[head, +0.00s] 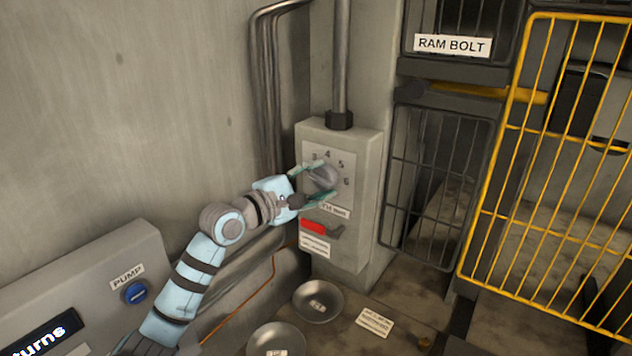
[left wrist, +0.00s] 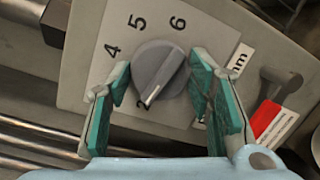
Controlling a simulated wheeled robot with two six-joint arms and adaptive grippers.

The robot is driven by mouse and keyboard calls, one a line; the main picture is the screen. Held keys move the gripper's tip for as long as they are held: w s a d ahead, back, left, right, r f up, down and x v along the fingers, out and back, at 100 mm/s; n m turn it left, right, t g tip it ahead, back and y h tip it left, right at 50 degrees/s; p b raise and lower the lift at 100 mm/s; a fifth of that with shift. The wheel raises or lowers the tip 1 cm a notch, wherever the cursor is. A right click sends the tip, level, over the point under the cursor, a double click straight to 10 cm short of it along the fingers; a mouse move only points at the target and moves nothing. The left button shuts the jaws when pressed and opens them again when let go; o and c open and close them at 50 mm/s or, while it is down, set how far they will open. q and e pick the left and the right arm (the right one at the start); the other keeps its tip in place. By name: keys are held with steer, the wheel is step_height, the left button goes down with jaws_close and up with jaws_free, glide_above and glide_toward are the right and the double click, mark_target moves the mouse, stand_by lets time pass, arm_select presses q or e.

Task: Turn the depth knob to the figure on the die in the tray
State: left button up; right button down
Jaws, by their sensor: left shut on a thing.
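The grey depth knob (head: 322,176) sits on a pale dial plate on the wall box. In the left wrist view the knob (left wrist: 160,70) has a white pointer mark at its lower left, beside a partly hidden figure. Figures 4, 5 and 6 are readable around it. My left gripper (head: 316,182) has its green-padded fingers on either side of the knob, shut on it. A round metal dish (head: 340,311) holds a small pale piece (head: 318,306), too small to read. A second dish (head: 252,343) in front also holds a pale piece. My right gripper is not in view.
A red-marked lever (head: 314,227) is below the dial on the wall box (head: 367,185). A yellow barred gate (head: 524,110) stands at the right. A pump panel (head: 75,275) with a blue knob (head: 135,292) is at lower left. Metal pipes (head: 268,90) run beside the box.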

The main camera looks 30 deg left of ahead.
arm_select(q)
steer(key=m, duration=0.4)
steer(key=shift+r+y, duration=0.25)
steer(key=shift+y, duration=0.15)
steer(key=m+y, duration=0.1)
steer(key=m, duration=0.3)
steer(key=shift+d+r+g, duration=0.1)
steer(key=shift+r+g, duration=0.05)
steer(key=shift+g, duration=0.25)
steer(key=m, duration=0.4)
steer(key=shift+y, duration=0.4)
steer(key=m+y, duration=0.1)
steer(key=m, duration=0.2)
steer(key=shift+d+m, duration=0.1)
steer(key=shift+m, duration=0.3)
steer(key=m+y, duration=0.1)
steer(key=m, duration=0.2)
steer(key=m+t, duration=0.1)
steer(key=m, duration=0.3)
steer(key=shift+d+y, duration=0.15)
steer(key=shift+y, duration=0.25)
steer(key=m, duration=0.4)
steer(key=shift+f+t+y, duration=0.3)
steer(key=shift+m, duration=1.5)
steer(key=shift+d+f+t, duration=0.1)
steer(key=shift+t, duration=0.2)
